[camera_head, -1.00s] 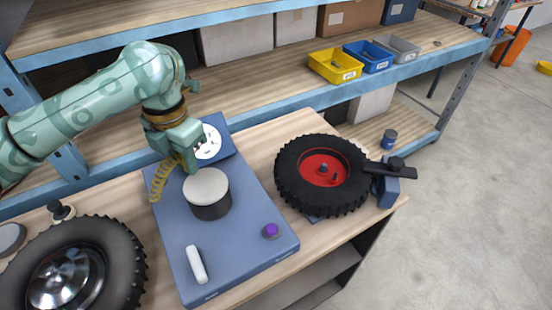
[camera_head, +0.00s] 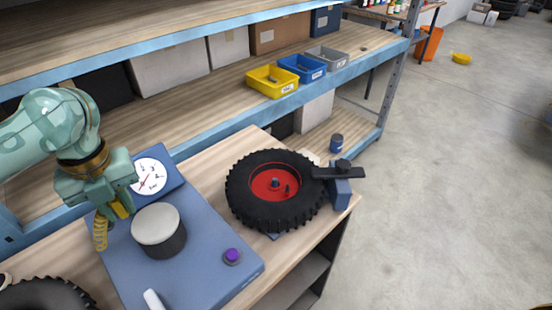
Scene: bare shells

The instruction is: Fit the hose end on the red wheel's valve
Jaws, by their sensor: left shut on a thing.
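The red wheel (camera_head: 262,187), a red rim in a black knobbly tyre, lies flat on the bench right of the blue pump unit. A short dark stem, seemingly the valve (camera_head: 287,189), stands up on the rim, right of the hub. My left gripper (camera_head: 121,208) is at the left of the pump unit, well away from the wheel. It is shut on a small yellow piece, seemingly the hose end (camera_head: 123,211), mostly hidden by the fingers. The yellow coiled hose (camera_head: 101,233) hangs beside it. My right gripper is out of view.
The blue pump unit (camera_head: 207,262) carries a dial gauge (camera_head: 149,176), a white-topped cylinder (camera_head: 157,225) and a purple knob (camera_head: 232,256). A black clamp arm (camera_head: 338,172) reaches over the tyre's right edge. Another tyre (camera_head: 48,295) is at lower left. Shelf bins stand behind.

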